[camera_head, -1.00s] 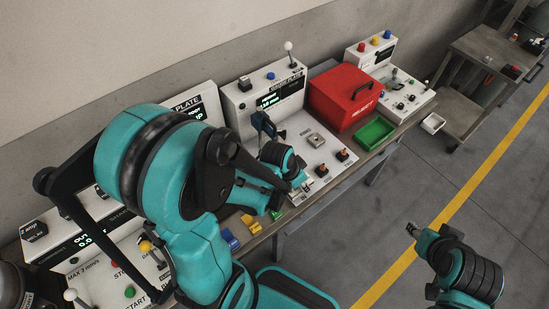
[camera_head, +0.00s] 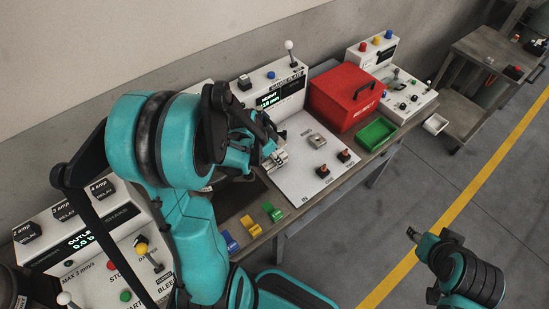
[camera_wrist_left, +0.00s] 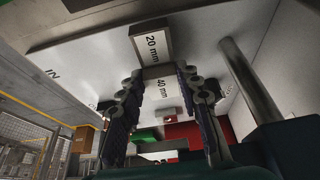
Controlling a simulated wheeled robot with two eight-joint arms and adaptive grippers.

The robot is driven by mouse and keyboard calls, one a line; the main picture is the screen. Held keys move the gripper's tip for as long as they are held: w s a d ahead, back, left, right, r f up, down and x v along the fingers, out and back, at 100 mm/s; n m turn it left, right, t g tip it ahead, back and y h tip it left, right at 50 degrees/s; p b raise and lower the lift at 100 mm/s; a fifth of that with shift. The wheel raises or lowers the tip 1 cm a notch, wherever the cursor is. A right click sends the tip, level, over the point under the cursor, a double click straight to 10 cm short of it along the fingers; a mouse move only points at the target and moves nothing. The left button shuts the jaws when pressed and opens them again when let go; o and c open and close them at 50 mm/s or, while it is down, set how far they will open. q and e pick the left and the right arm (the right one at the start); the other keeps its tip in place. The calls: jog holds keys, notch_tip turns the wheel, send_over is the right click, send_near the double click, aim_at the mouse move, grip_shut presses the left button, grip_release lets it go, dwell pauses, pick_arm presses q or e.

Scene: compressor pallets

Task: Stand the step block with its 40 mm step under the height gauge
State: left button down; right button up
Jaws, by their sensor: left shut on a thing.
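The grey step block (camera_wrist_left: 160,84) sits between the fingers of my left gripper (camera_wrist_left: 162,105) in the left wrist view. Its 40 mm face is between the fingers and its 20 mm face is beyond them. In the head view my left gripper (camera_head: 274,160) is at the left part of the white plate, by the height gauge (camera_head: 273,97), with the block partly hidden by it. A metal post (camera_wrist_left: 248,78) stands right of the gripper in the wrist view. I cannot tell whether the block touches the plate. My right gripper (camera_head: 412,233) hangs over the floor.
The white plate (camera_head: 300,185) bears a small metal square (camera_head: 317,141) and two orange-topped controls (camera_head: 333,162). A red box (camera_head: 345,97) and green tray (camera_head: 375,134) stand to the right. Blue, yellow and green pieces (camera_head: 250,226) lie at the bench's front edge.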

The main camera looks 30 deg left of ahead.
pick_arm(q)
jog(key=shift+d+f, duration=0.1)
jog(key=shift+f, duration=0.2)
jog(key=shift+f, duration=0.15)
jog(key=c, duration=1)
grip_release()
jog(key=shift+c, duration=0.2)
jog(key=shift+r, duration=0.25)
jog(key=p+v, duration=0.5)
jog(key=v, duration=0.7)
jog(key=s+d+r+n+t+y, duration=0.1)
jog(key=s+d+r+n, duration=0.1)
jog(key=d, duration=0.4)
jog(key=s+d+r+n+t, duration=0.2)
jog(key=s+d+r, duration=0.3)
jog(key=d, duration=0.1)
jog(key=shift+d+r+y, duration=0.2)
jog(key=shift+r+y, duration=0.15)
jog(key=shift+y, duration=0.05)
